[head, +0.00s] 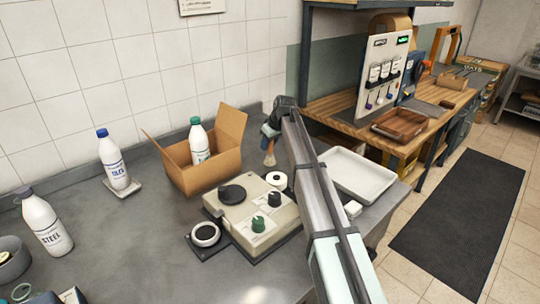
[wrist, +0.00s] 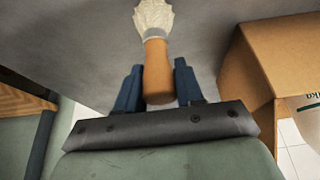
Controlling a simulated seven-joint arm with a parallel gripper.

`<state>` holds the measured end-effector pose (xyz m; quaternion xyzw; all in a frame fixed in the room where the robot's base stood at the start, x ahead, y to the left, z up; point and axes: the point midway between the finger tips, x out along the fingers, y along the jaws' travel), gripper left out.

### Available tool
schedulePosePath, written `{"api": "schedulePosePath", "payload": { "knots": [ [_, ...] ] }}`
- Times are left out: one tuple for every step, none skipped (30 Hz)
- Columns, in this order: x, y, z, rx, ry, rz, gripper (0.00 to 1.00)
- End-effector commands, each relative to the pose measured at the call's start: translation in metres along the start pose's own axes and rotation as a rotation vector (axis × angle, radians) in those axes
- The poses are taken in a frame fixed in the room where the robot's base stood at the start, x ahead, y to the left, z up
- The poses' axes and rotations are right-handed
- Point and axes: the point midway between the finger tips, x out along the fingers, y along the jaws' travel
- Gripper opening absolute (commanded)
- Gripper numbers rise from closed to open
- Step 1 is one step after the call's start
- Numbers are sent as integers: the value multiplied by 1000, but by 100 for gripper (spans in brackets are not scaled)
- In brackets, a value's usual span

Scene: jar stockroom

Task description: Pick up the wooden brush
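The wooden brush (wrist: 155,65) has an orange-brown handle and pale bristles. In the wrist view its handle end lies between the two blue fingers of my gripper (wrist: 159,84), with almost no gap on either side, and the bristles point away from me. The fingers look shut on the handle. I cannot tell whether the bristles touch the grey counter.
An open cardboard box (head: 206,172) with a green-capped bottle (head: 199,145) stands close left of the gripper. A control unit (head: 252,213), a white tape roll (head: 277,180) and a white tray (head: 358,173) are nearer. White bottles (head: 115,165) stand at left.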

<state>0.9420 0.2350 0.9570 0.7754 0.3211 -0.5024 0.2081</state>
Motion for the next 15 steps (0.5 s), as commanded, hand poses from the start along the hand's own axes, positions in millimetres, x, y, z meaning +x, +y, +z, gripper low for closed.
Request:
{"api": "schedulePosePath", "payload": {
  "knots": [
    [0, 0, 0, 0, 0, 0, 30],
    [0, 0, 0, 0, 0, 0, 28],
    [0, 0, 0, 0, 0, 0, 24],
    [0, 0, 0, 0, 0, 0, 21],
    [0, 0, 0, 0, 0, 0, 18],
    [0, 0, 0, 0, 0, 0, 14],
    [0, 0, 0, 0, 0, 0, 11],
    [0, 0, 0, 0, 0, 0, 8],
    [0, 0, 0, 0, 0, 0, 5],
    [0, 0, 0, 0, 0, 0, 2],
    [0, 0, 0, 0, 0, 0, 0],
    [0, 0, 0, 0, 0, 0, 0],
    [0, 0, 0, 0, 0, 0, 0],
    [0, 0, 0, 0, 0, 0, 0],
    [0, 0, 0, 0, 0, 0, 0]
  ]
}}
